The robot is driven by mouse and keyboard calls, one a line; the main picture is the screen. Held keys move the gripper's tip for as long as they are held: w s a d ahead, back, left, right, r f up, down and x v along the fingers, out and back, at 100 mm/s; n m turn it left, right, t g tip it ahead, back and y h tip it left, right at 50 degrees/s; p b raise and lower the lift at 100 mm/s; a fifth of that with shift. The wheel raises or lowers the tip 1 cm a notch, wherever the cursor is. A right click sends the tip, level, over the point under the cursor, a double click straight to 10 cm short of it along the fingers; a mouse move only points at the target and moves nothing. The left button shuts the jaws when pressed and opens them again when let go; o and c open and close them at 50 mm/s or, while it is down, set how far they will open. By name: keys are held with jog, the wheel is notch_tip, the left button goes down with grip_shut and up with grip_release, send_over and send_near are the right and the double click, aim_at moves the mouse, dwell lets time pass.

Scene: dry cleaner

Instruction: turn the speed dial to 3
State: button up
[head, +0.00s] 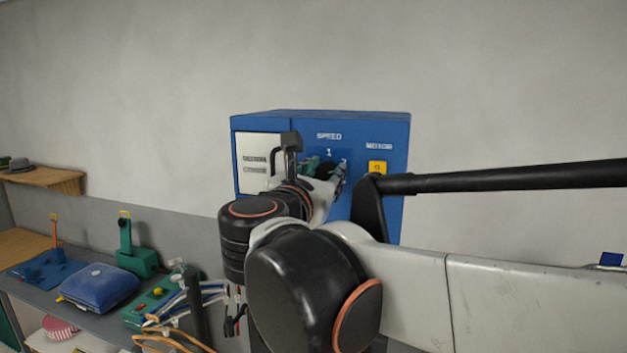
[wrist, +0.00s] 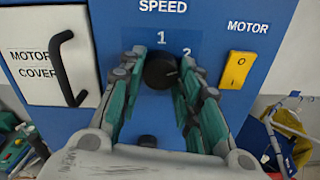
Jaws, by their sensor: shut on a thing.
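The speed dial (wrist: 161,71) is a black round knob on the front of a blue machine (head: 375,124), under the word SPEED. The numbers 1 and 2 show above and to the right of it; any further mark is hidden by my gripper. My gripper (wrist: 157,78) is shut on the dial, with a green-lined finger on each side of it. The dial's pointer direction is not clear. In the head view my gripper (head: 325,170) is at the machine's front, and my arm hides most of the dial.
A white motor cover (wrist: 50,60) with a black handle is left of the dial. A yellow motor switch (wrist: 237,70) is to the right. A bench with a blue case (head: 98,287) and a green device (head: 135,250) stands at the lower left.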

jog(key=m+b, duration=0.1)
jog(key=m, duration=0.3)
jog(key=shift+b, duration=0.3)
jog(key=m+b, duration=0.1)
jog(key=m, duration=0.4)
jog(key=shift+m, duration=0.3)
jog(key=o, duration=1)
jog(key=shift+o, duration=0.2)
jog(key=shift+a, duration=0.1)
jog(key=v, duration=0.7)
jog(key=shift+s, duration=0.2)
jog(key=shift+r, duration=0.1)
